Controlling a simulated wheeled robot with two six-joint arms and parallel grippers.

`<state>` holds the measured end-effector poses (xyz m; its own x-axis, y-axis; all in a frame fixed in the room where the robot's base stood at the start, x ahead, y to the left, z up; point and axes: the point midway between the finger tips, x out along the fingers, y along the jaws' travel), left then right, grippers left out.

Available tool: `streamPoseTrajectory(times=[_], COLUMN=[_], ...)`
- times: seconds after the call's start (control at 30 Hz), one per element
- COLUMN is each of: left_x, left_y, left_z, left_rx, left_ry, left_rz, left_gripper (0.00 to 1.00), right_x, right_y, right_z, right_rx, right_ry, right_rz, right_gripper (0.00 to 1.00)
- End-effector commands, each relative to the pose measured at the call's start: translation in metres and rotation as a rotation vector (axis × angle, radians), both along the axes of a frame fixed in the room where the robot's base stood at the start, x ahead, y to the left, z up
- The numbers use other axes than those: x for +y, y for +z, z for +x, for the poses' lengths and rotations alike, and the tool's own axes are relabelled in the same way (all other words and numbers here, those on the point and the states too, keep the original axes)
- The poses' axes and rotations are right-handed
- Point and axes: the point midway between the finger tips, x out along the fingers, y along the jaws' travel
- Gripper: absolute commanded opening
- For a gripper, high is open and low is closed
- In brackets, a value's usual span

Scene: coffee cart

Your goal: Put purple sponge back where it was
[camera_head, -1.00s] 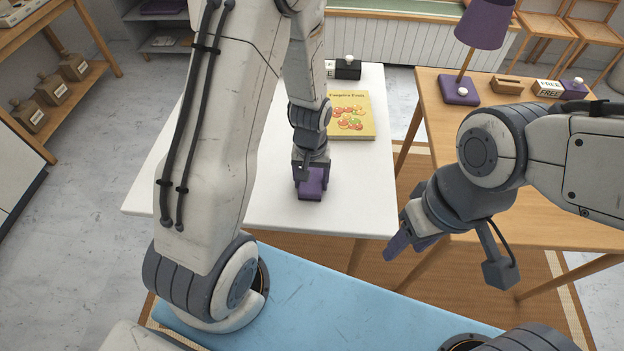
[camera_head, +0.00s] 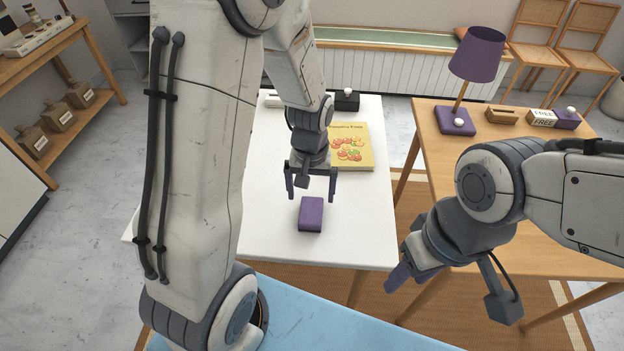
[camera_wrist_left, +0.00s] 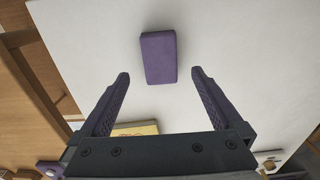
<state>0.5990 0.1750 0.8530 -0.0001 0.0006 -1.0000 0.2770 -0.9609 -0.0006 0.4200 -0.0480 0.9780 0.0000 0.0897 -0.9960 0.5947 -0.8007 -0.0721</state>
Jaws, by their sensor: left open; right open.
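The purple sponge (camera_head: 311,214) lies flat on the white table (camera_head: 350,235), towards its front edge. It also shows in the left wrist view (camera_wrist_left: 158,57), just beyond the fingertips and apart from them. My left gripper (camera_head: 311,197) is open and empty, behind the sponge and seemingly above the table; its two purple fingers (camera_wrist_left: 159,75) are spread wide. My right gripper (camera_head: 396,282) hangs in front of the gap between the tables, away from the sponge. It is open, with nothing seen in it.
A yellow book (camera_head: 351,148) and a black box (camera_head: 346,100) lie farther back on the white table. A wooden table (camera_head: 440,125) at the right holds a purple lamp (camera_head: 477,55) and small boxes. A blue surface (camera_head: 300,310) is in front. Bare table surrounds the sponge.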

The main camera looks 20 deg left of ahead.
Motion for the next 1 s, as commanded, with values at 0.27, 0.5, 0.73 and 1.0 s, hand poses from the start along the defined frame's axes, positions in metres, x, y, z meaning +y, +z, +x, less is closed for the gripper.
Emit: streamPoseTrajectory(times=[0.27,0.5,0.73,1.0], left_x=[-0.001,-0.066,-0.119,-0.128], left_y=[0.038,0.082,0.121,0.129], left_z=[0.001,-0.047,-0.142,-0.180], left_rx=[-0.003,-0.026,-0.041,-0.039], left_ry=[-0.004,-0.302,-0.753,-0.924], left_rz=[0.000,-0.022,-0.065,-0.084], left_gripper=[1.00,1.00,1.00,1.00], right_x=[0.000,0.000,0.000,0.000], right_y=[0.004,0.004,0.004,0.004], right_z=[0.000,0.000,0.000,0.000], right_rx=[0.000,0.000,0.000,0.000], right_ry=[0.000,0.000,0.000,0.000], right_rz=[0.000,0.000,0.000,0.000], right_gripper=[0.50,0.50,0.50,0.50])
